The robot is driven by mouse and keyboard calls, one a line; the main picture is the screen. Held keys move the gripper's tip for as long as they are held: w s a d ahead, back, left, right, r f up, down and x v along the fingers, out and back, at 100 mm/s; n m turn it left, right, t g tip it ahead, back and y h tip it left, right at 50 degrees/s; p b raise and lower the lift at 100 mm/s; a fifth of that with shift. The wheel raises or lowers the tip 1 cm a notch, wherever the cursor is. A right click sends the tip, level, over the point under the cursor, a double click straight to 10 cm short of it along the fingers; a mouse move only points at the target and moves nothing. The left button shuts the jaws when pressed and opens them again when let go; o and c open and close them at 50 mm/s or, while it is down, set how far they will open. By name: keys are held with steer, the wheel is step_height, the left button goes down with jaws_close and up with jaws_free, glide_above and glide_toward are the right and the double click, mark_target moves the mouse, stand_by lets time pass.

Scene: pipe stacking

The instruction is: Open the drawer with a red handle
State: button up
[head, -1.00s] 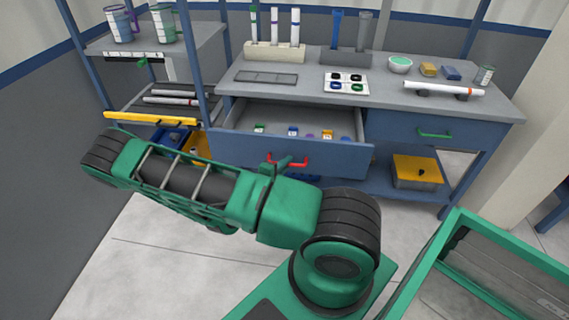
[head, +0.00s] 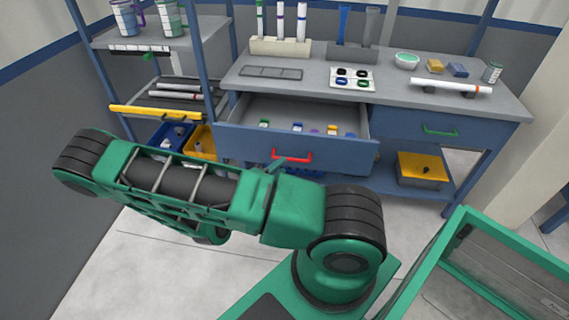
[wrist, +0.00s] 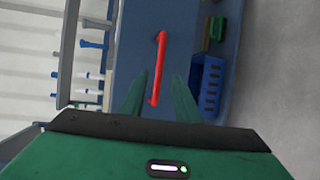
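The blue drawer (head: 235,145) with the red handle (head: 293,156) stands pulled out from the workbench, and its inside shows small coloured items. My gripper (wrist: 158,98) is open in the wrist view. The red handle (wrist: 158,68) appears between and beyond its two green fingers, with the drawer front (wrist: 135,50) behind. The fingers look clear of the handle. In the head view my green arm hides most of the gripper; only a small green part shows just left of and below the handle.
A yellow-handled drawer (head: 165,113) sits in the rack at left. A second bench drawer with a green handle (head: 440,132) is shut at right. A yellow-lidded box (head: 422,168) stands on the lower shelf. A green-framed tray (head: 500,265) is at front right.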

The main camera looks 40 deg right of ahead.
steer(key=v, duration=0.3)
steer(key=shift+a, duration=0.25)
stand_by(0.4)
steer(key=s+a+r+m+g+y, duration=0.2)
steer(key=s+r+m+y, duration=0.3)
steer(key=s+r, duration=0.5)
steer(key=s+a+r+m+g+y, duration=0.1)
steer(key=s+r+m+y, duration=0.4)
steer(key=s+r+y, duration=0.5)
step_height(320, 180, up, 8)
steer(key=shift+s+a+f+g+y, duration=0.15)
steer(key=shift+s+a+g+y, duration=0.2)
steer(key=shift+a, duration=0.55)
